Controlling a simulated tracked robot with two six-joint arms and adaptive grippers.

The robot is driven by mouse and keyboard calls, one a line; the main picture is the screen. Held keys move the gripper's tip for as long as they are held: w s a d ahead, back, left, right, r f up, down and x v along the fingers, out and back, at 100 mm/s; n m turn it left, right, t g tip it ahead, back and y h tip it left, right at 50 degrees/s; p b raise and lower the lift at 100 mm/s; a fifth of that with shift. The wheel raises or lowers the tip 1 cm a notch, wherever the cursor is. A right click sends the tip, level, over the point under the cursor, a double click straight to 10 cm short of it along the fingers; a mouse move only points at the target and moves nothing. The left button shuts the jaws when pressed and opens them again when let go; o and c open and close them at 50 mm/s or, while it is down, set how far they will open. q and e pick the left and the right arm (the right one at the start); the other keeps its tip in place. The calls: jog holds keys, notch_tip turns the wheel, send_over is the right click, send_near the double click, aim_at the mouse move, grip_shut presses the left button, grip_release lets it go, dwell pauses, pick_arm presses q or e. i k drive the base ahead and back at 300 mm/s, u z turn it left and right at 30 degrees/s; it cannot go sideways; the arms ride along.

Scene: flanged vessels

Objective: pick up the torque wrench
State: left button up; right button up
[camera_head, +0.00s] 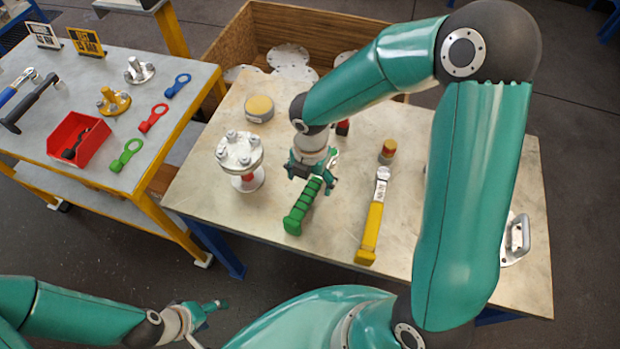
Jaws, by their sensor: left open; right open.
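A green-handled tool (297,214) lies on the pale work table, its far end hidden under my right gripper. A yellow-handled tool (370,228) with a labelled metal head lies to its right. I cannot tell for certain which of them is the torque wrench. My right gripper (314,179) is open at the far part of the green handle; whether it touches the handle is unclear. My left gripper (207,318) is open and empty, low at the bottom left, in front of the table and away from the tools.
A flanged vessel (240,152) stands left of the green tool, with a yellow-topped disc (259,108) behind it. A small orange-capped piece (388,150) stands near the yellow tool. A side table (95,90) holds a red bin (79,138), ring spanners and other tools. A wooden crate (228,48) stands behind.

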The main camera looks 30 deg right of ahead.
aim_at(366, 256)
jog(key=k, duration=1)
